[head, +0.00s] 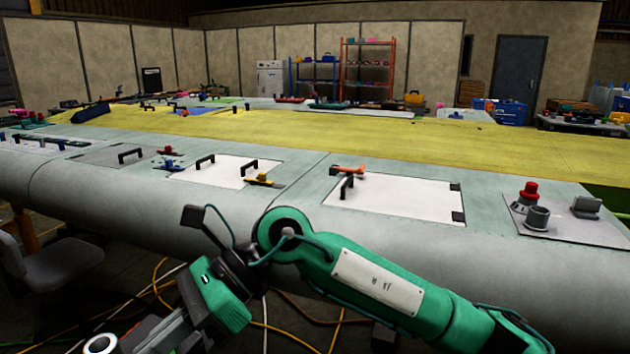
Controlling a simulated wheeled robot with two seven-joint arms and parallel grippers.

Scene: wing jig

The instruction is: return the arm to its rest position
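My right arm (385,285), green with a pale plate on it, comes in from the lower right. It bends at a round joint in front of the wing (290,205) and runs down to the lower left. My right gripper end (150,335) is a dark grey shape at the bottom edge. Its fingertips cannot be made out, and I see nothing clearly held. My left arm and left gripper are not in view.
The wing's rounded front edge lies close behind my arm. White panels (395,197) with black handles, a red-capped fitting (526,195) and small clamps sit on it. A grey chair (50,262) stands at left. Cables (300,338) lie on the floor.

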